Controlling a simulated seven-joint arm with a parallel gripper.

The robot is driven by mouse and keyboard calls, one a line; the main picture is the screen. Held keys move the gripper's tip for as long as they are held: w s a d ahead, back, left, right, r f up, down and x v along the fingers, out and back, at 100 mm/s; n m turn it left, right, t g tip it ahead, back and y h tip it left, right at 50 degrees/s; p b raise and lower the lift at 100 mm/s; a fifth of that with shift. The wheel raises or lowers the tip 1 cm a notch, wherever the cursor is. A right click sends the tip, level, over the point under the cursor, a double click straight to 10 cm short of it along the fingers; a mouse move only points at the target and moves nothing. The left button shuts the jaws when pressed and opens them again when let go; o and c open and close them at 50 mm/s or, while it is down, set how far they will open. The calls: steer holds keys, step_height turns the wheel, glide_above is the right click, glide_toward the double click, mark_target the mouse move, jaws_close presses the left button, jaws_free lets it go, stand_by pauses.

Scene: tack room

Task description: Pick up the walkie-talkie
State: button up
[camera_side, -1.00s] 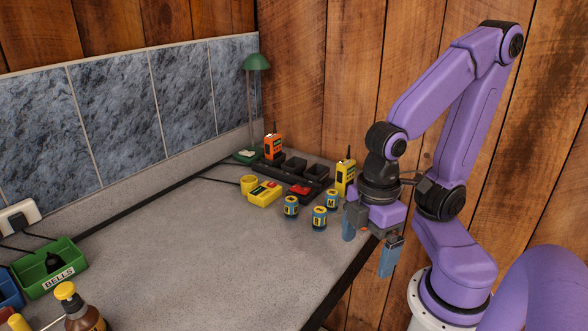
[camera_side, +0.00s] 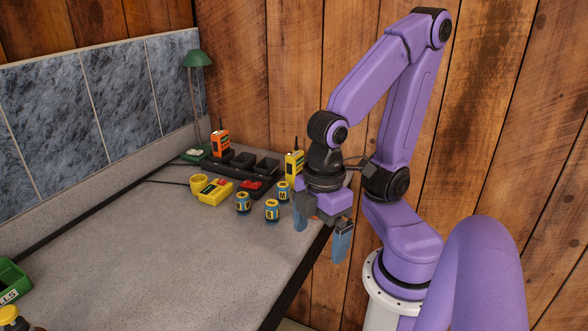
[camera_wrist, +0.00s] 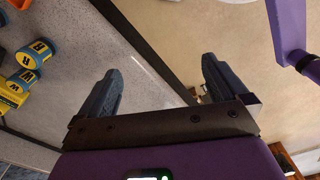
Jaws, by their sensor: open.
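Two upright walkie-talkies show in the side view. An orange one (camera_side: 220,143) stands at the left end of a black multi-slot charger tray (camera_side: 232,170). A yellow one (camera_side: 294,165) with a black antenna stands at the tray's right end, its lower part partly hidden by my arm. I cannot tell which one the task means. My gripper (camera_side: 321,232) is open and empty, in front of the yellow one and near the counter's right edge. In the wrist view my gripper (camera_wrist: 165,76) has its fingers wide apart with nothing between them; no walkie-talkie is clearly recognisable there.
A wooden wall stands behind.

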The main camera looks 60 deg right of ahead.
steer(key=c, duration=0.6)
steer(key=shift+c, duration=0.2)
